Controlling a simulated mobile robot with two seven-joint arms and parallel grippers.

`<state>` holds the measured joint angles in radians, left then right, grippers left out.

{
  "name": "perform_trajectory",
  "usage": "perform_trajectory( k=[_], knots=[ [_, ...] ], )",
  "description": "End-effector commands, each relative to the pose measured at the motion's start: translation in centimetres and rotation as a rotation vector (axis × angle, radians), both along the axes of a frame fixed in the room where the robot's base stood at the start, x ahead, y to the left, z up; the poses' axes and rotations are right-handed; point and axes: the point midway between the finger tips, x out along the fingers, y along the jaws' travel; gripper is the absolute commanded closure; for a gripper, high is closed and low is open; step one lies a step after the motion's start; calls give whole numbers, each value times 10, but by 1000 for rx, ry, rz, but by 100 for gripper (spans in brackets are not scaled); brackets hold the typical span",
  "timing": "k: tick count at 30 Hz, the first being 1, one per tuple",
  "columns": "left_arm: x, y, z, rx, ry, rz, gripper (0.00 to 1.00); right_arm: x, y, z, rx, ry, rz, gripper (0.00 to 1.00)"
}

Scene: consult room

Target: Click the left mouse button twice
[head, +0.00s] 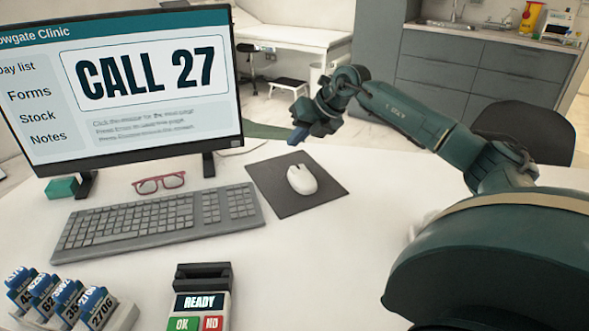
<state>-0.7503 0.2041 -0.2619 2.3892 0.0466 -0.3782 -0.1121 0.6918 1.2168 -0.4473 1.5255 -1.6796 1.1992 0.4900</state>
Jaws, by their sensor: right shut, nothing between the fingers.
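A white computer mouse (302,179) lies on a dark grey mouse pad (284,204) on the white desk, right of the keyboard. My right gripper (297,138) is shut and empty. The monitor (150,75) at the left shows "CALL 27" and a side list with Forms, Stock and Notes. My left gripper is out of view.
A grey keyboard (150,222) and red glasses (158,183) lie left of the pad. A card terminal (203,290) reading "READY" and a holder with numbered tags (75,300) stand in front. A dark chair (525,130) is at the right. Desk space right of the pad is clear.

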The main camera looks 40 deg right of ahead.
Motion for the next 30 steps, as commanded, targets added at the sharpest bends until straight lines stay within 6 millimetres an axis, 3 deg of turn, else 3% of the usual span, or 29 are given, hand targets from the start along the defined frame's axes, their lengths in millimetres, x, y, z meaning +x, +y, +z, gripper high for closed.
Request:
perform_trajectory(
  k=[19,23,30],
  knots=[
    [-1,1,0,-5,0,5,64,0,-1,1,-42,-17,34,100],
    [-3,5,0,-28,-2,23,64,-2,-2,5,-207,-81,170,100],
    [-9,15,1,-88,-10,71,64,-4,-2,22,-671,-225,544,100]
  ],
)
